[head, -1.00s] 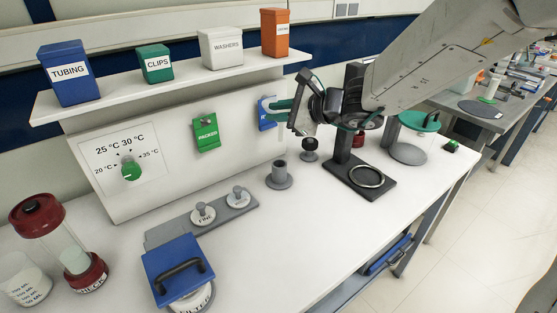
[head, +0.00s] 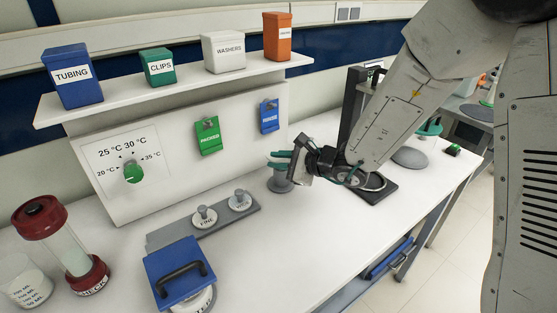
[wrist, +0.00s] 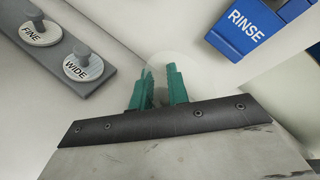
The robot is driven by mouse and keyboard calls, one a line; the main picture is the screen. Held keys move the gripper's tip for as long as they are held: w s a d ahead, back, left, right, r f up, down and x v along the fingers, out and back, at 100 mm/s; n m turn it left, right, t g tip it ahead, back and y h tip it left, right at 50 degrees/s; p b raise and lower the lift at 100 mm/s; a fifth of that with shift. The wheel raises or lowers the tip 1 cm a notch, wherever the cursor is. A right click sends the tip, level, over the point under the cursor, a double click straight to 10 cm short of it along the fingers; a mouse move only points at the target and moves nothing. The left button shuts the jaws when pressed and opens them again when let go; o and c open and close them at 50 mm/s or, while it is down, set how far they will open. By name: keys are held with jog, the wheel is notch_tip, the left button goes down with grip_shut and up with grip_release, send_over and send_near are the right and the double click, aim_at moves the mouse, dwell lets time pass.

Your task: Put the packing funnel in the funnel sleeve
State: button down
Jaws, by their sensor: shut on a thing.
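The packing funnel (wrist: 187,68) looks clear and nearly colourless. In the wrist view its faint round outline shows around the teal fingertips. My gripper (wrist: 160,73) is shut on it; the funnel is hard to make out in the head view. The likely funnel sleeve (head: 280,184) is a short grey tube on a round flange, standing on the bench. In the head view my gripper (head: 279,160) is over the sleeve and covers its top. I cannot tell whether the funnel touches the sleeve. The sleeve is not visible in the wrist view.
A grey rail holds the FINE (head: 204,217) and WIDE (head: 240,201) knobbed pieces left of the sleeve. A blue RINSE tag (head: 269,117) and a green tag (head: 208,136) hang on the back panel. A black stand (head: 378,192) is at right.

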jog(key=c, duration=1.3)
grip_release()
jog(key=shift+f, duration=0.1)
